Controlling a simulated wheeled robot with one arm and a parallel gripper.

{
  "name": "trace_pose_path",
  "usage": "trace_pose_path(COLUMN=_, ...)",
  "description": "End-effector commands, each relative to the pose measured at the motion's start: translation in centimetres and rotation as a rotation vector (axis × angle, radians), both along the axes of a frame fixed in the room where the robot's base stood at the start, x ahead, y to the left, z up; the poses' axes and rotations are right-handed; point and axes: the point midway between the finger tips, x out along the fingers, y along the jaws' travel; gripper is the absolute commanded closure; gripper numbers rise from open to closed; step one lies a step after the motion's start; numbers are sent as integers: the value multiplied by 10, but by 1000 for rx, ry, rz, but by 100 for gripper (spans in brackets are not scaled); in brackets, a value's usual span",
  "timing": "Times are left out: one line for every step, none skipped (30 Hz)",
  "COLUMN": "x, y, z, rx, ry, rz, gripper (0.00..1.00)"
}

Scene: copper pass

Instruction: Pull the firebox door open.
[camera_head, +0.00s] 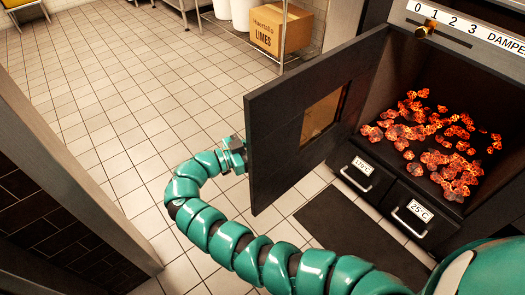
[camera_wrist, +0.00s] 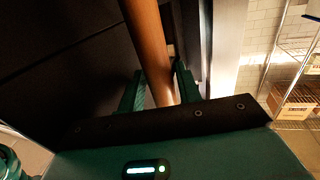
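The black firebox door (camera_head: 290,130) with its small amber window (camera_head: 322,115) stands swung wide out from the firebox (camera_head: 430,130) in the head view. Glowing coals show inside the opening. My gripper (camera_head: 238,155) is at the door's free left edge, on the side facing away from the coals. In the wrist view, a copper-brown bar handle (camera_wrist: 150,50) runs between the two green fingers of my gripper (camera_wrist: 160,78). The fingers look closed against it on both sides. The handle is hidden in the head view.
A dark mat (camera_head: 360,230) lies on the floor. A limes box (camera_head: 281,28) is on a rack behind. Tiled floor left of the door is clear.

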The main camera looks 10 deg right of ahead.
Motion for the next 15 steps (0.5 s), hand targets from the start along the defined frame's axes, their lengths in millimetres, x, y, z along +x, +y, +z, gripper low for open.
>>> trace_pose_path(x=0, y=-1, z=12, rx=2, ry=1, rz=-3, gripper=66)
trace_pose_path(x=0, y=-1, z=18, rx=2, ry=1, rz=-3, gripper=66)
trace_pose_path(x=-1, y=-1, z=25, rx=2, ry=0, rz=-3, gripper=66)
trace_pose_path(x=-5, y=0, z=26, rx=4, ry=3, rz=-1, gripper=66)
trace_pose_path(x=-8, y=1, z=28, rx=4, ry=4, rz=0, gripper=66)
trace_pose_path(x=-12, y=1, z=32, rx=4, ry=8, rz=0, gripper=66)
trace_pose_path(x=-15, y=1, z=35, rx=3, ry=7, rz=-1, gripper=66)
trace_pose_path(x=-17, y=1, z=39, rx=3, ry=5, rz=-2, gripper=66)
trace_pose_path(x=-21, y=2, z=43, rx=4, ry=5, rz=-3, gripper=66)
trace_pose_path(x=-24, y=2, z=47, rx=4, ry=4, rz=-3, gripper=66)
trace_pose_path(x=-27, y=2, z=50, rx=5, ry=5, rz=-3, gripper=66)
trace_pose_path(x=-31, y=3, z=55, rx=4, ry=3, rz=-4, gripper=66)
trace_pose_path(x=-33, y=3, z=59, rx=4, ry=3, rz=-4, gripper=66)
trace_pose_path(x=-36, y=3, z=63, rx=3, ry=2, rz=-4, gripper=66)
trace_pose_path(x=-40, y=5, z=69, rx=3, ry=1, rz=0, gripper=66)
